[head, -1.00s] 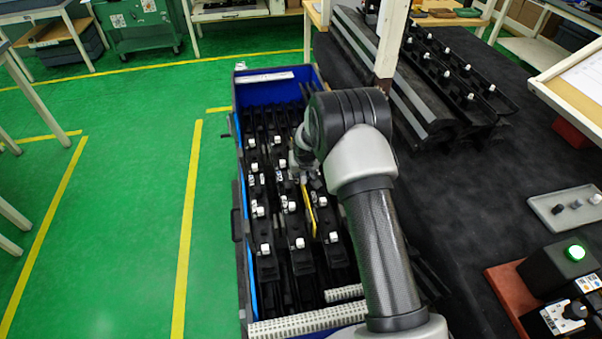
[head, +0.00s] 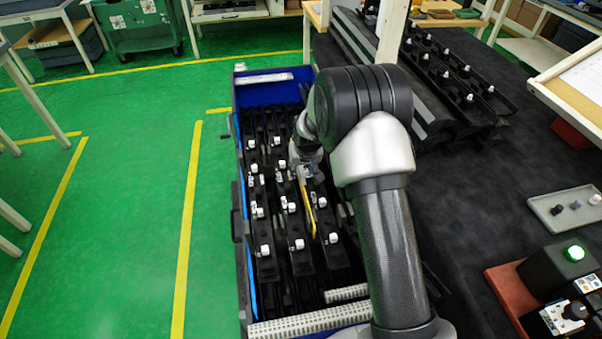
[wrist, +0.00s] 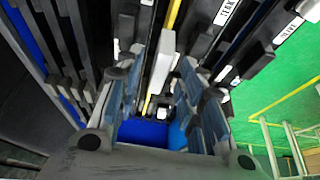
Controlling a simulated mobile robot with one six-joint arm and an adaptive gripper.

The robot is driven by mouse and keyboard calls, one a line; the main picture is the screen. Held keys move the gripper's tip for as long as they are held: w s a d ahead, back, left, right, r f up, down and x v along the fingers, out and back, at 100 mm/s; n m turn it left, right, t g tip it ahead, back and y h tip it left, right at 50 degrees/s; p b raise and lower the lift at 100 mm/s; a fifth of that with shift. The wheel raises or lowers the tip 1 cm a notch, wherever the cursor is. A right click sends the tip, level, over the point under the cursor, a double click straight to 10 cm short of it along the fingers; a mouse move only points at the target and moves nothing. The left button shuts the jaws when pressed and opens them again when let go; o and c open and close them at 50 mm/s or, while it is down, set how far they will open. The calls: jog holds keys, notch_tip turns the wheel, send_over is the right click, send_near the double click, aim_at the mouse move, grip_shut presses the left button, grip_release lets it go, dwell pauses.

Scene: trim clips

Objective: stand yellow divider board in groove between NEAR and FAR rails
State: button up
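The yellow divider board (head: 308,208) shows in the head view as a thin slanted strip between black rails in the blue bin, just below my gripper (head: 304,172). In the wrist view the yellow board (wrist: 173,14) runs lengthwise between rails, partly hidden by a white block. My gripper (wrist: 160,72) shows its two fingers spread apart there, with the white block (wrist: 161,62) and part of the yellow strip seen in the gap. Labelled black rails (wrist: 211,40) lie to the right; I cannot read NEAR or FAR for sure.
The blue bin (head: 270,93) holds several black rails with white clips (head: 265,250). Perforated strips (head: 308,320) lie at its front. A dark table (head: 480,210) with more rails stands to the right. Green floor (head: 120,190) lies open at left.

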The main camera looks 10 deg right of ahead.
aim_at(303, 185)
jog(key=v, duration=0.5)
jog(key=shift+s+r, duration=0.15)
jog(key=shift+r, duration=0.2)
